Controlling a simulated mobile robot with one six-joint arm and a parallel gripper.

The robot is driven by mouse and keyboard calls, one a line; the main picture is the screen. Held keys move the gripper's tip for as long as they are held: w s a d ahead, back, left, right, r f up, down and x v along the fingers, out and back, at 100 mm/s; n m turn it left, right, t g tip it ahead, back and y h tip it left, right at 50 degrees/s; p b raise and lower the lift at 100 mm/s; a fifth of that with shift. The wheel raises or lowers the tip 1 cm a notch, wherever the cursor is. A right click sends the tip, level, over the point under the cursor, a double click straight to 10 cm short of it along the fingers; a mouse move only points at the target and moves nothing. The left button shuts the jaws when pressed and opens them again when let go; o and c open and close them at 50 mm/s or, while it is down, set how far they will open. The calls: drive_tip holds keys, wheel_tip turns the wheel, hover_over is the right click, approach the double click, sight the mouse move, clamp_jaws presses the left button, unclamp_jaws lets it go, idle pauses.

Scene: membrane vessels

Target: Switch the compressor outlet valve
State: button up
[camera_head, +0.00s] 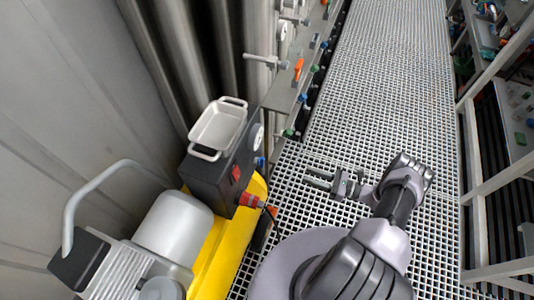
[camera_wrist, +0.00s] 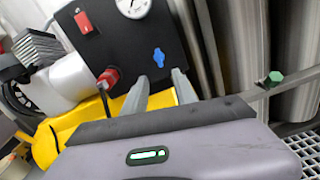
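The compressor (camera_head: 213,181) stands at the left in the head view, with a dark control box, a grey motor and a yellow tank. In the wrist view its dark panel (camera_wrist: 112,50) carries a blue valve knob (camera_wrist: 158,57), just above and between my fingertips in the picture. The knob shows only as a small blue spot (camera_head: 260,162) in the head view. My gripper (camera_head: 308,178) is open and empty, pointing left toward the panel with a gap between. Its two fingers (camera_wrist: 160,78) are spread apart in the wrist view.
The panel also has a red switch (camera_wrist: 83,21), a round gauge (camera_wrist: 133,4) and a red fitting (camera_wrist: 108,78). A white tray (camera_head: 218,126) sits on the box. A rail with coloured valves (camera_head: 298,70) runs beyond. The grating floor (camera_head: 385,75) is largely clear.

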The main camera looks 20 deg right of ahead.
sight(261, 162)
drive_tip(key=b+x, duration=0.1)
drive_tip(key=x, duration=1.6)
drive_tip(key=shift+s+a, duration=0.1)
drive_tip(key=shift+s, duration=0.05)
clamp_jaws()
